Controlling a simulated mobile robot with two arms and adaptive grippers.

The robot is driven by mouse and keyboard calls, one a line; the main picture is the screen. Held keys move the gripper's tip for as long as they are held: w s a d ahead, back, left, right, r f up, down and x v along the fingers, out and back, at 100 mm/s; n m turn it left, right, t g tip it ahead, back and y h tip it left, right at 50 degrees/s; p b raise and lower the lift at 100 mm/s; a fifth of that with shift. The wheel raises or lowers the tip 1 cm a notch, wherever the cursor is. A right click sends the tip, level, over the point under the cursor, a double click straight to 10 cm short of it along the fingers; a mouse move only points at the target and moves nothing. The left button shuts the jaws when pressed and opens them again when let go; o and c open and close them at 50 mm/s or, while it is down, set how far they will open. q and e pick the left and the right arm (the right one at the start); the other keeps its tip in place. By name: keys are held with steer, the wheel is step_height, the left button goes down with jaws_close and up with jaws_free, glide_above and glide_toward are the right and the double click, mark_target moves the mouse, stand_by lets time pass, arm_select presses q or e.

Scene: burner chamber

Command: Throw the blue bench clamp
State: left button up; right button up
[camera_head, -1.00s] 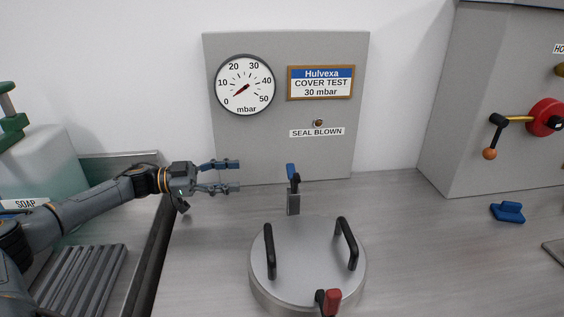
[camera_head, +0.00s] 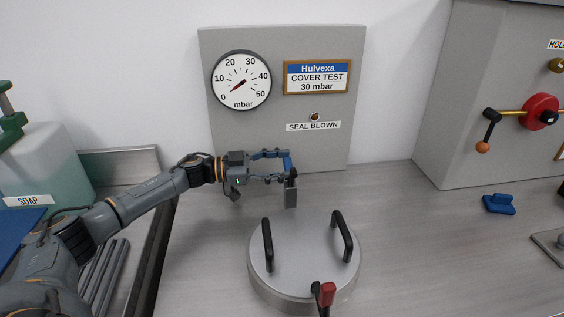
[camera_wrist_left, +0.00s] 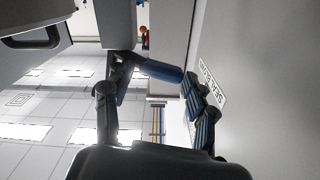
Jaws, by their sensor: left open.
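The blue bench clamp (camera_head: 288,162) stands behind the round metal lid, its blue handle pointing up above a grey metal base. My left gripper (camera_head: 282,167) reaches in from the left with its fingertips at the handle. In the left wrist view the blue handle (camera_wrist_left: 162,70) crosses between the far ends of the two spread fingers (camera_wrist_left: 155,105). The fingers are open, with a gap around the handle; whether one touches it I cannot tell. My right gripper is in neither view.
The round lid (camera_head: 290,283) has two black upright handles. A red-handled clamp (camera_head: 327,294) is at its front. The gauge panel (camera_head: 225,130) stands close behind the clamp. A blue object (camera_head: 499,204) lies on the bench at right. A soap container (camera_head: 45,165) stands at left.

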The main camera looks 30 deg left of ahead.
arm_select(q)
steer(key=shift+w+d, duration=0.1)
steer(key=shift+c, duration=0.2)
jaws_close()
steer(key=s+d+r+m+b, duration=0.2)
steer(key=s+d+m+b, duration=0.2)
steer(key=m, duration=1)
steer(key=shift+s+b, duration=0.6)
steer(key=shift+b, duration=0.05)
steer(key=shift+r, duration=0.1)
